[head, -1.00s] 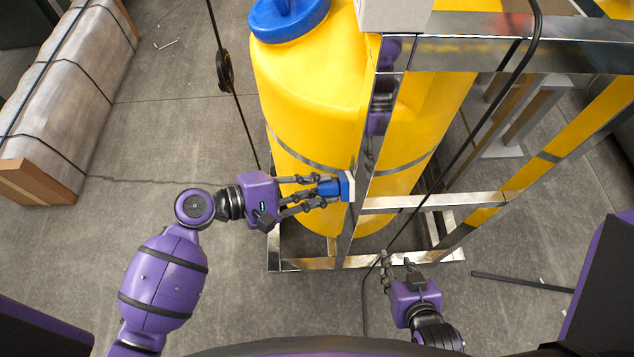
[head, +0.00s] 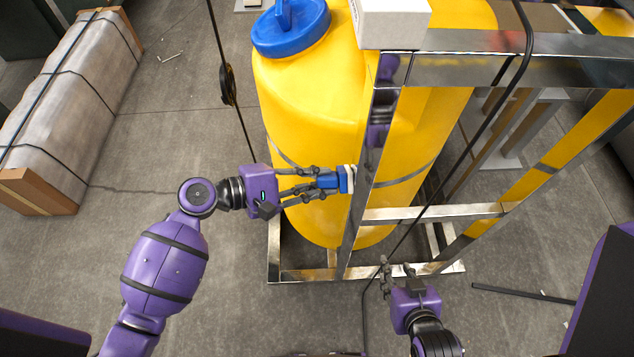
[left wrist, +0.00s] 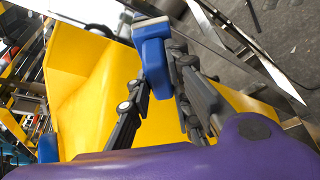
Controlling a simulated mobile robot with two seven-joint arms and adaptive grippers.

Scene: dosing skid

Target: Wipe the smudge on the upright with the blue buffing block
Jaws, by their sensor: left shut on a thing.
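The blue buffing block (head: 330,180) has a pale pad on its right face. My left gripper (head: 322,182) is shut on the block, with the pad at the polished metal upright (head: 360,200); it looks touching, but I cannot be sure. The left wrist view also shows the blue block (left wrist: 153,55) between the fingers, its pale edge by the shiny metal. I cannot make out the smudge; only reflections show on the upright. My right gripper (head: 397,268) is low at the front of the frame, with its fingers apart and nothing between them.
A yellow tank (head: 310,100) with a blue lid (head: 290,28) stands behind the upright. A white box (head: 392,22) sits at the upright's top. A black cable (head: 450,165) crosses the metal frame. A wrapped bundle (head: 65,110) lies at left on the floor.

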